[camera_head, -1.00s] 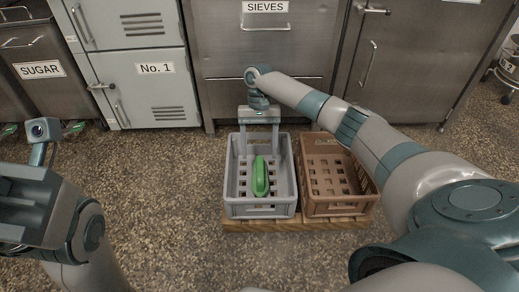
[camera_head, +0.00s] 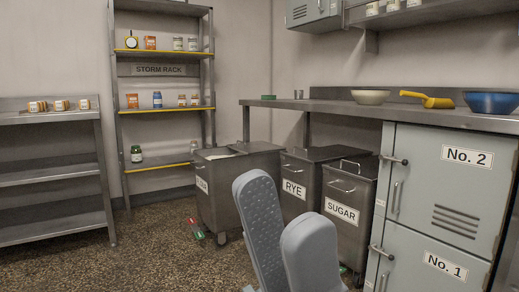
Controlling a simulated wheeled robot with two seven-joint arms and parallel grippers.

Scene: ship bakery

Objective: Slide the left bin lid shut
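The left bin (camera_head: 221,206) is a dark metal bin on wheels, its front label turned away and hard to read. Its lid (camera_head: 257,147) covers the right part of the top, and the left part stands open with something pale inside. My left gripper (camera_head: 284,200) is close to the camera at bottom centre, its two grey fingers pointing up and apart, with nothing seen between them. It appears in front of the bins in the picture and hides part of the left bin's lower right side. My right gripper is out of view.
The RYE bin (camera_head: 299,203) and SUGAR bin (camera_head: 345,206) stand right of the left bin, beneath a counter (camera_head: 330,106). Lockers (camera_head: 446,190) are at right, a storm rack (camera_head: 160,116) and shelf unit (camera_head: 50,177) at left. Floor is clear in front of the shelf.

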